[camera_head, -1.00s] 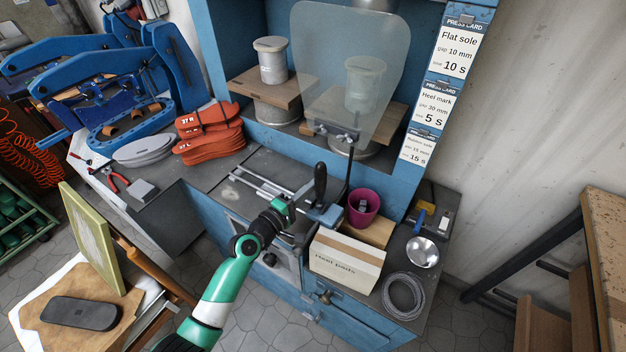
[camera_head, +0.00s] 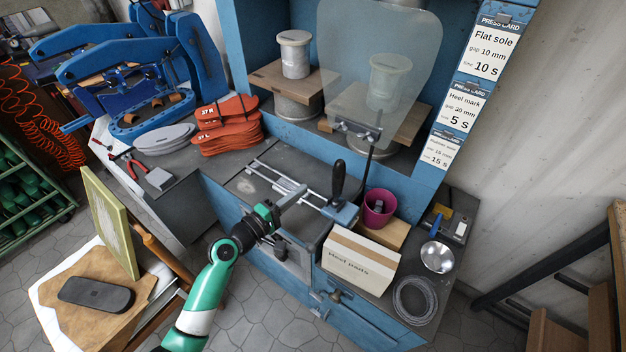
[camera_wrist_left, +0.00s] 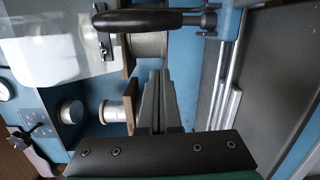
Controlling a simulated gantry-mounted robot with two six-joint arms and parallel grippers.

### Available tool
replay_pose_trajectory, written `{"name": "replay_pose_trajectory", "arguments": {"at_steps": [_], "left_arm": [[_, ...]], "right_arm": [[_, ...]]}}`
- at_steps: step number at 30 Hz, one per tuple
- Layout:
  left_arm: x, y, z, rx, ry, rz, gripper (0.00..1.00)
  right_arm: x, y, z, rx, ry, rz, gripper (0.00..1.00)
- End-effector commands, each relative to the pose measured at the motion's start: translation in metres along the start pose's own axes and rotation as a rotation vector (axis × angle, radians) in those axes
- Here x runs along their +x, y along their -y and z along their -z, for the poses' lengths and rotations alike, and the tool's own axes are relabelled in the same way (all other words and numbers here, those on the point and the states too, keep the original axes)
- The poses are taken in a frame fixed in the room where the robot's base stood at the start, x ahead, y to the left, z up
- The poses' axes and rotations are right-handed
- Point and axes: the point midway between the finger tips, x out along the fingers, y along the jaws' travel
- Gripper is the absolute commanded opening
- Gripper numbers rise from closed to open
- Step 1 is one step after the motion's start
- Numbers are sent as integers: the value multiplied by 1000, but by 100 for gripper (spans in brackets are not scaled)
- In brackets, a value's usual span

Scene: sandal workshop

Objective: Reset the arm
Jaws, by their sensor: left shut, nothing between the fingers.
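My left arm comes up from the bottom of the head view, with a green and white link. My left gripper (camera_head: 296,197) is shut and empty in front of the blue press, over the edge of its grey bed. In the left wrist view the shut fingers (camera_wrist_left: 159,82) meet with nothing between them. A black-handled lever (camera_head: 339,180) on the press stands just right of the fingertips; it also shows in the left wrist view (camera_wrist_left: 150,20). I cannot tell if the fingers touch it. My right gripper is not in view.
Steel rails (camera_head: 275,178) lie on the bed under a clear shield (camera_head: 372,70). A magenta cup (camera_head: 378,208), a heel parts box (camera_head: 358,260) and a metal bowl (camera_head: 437,257) stand on the right. Orange soles (camera_head: 228,135) lie behind left. Open floor shows in front.

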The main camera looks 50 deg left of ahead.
Motion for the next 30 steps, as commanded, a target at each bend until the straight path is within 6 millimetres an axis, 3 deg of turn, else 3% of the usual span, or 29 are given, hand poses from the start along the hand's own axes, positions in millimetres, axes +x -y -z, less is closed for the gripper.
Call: {"name": "replay_pose_trajectory", "arguments": {"at_steps": [6, 17, 20, 23, 26, 27, 30], "left_arm": [[-17, 0, 0, 1, -1, 0, 0], [-17, 0, -1, 1, 1, 0, 0], [-10, -4, -15, 6, 33, -8, 0], [10, -37, -46, 37, 106, -66, 0], [29, -99, -90, 107, 192, -180, 0], [34, -129, -110, 153, 222, -234, 0], [34, -204, -161, 302, 274, -377, 0]], "right_arm": [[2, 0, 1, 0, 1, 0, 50], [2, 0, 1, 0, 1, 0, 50], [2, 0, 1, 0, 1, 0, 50], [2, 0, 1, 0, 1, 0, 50], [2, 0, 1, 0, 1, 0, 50], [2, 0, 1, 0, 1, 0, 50], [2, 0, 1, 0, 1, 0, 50]]}}
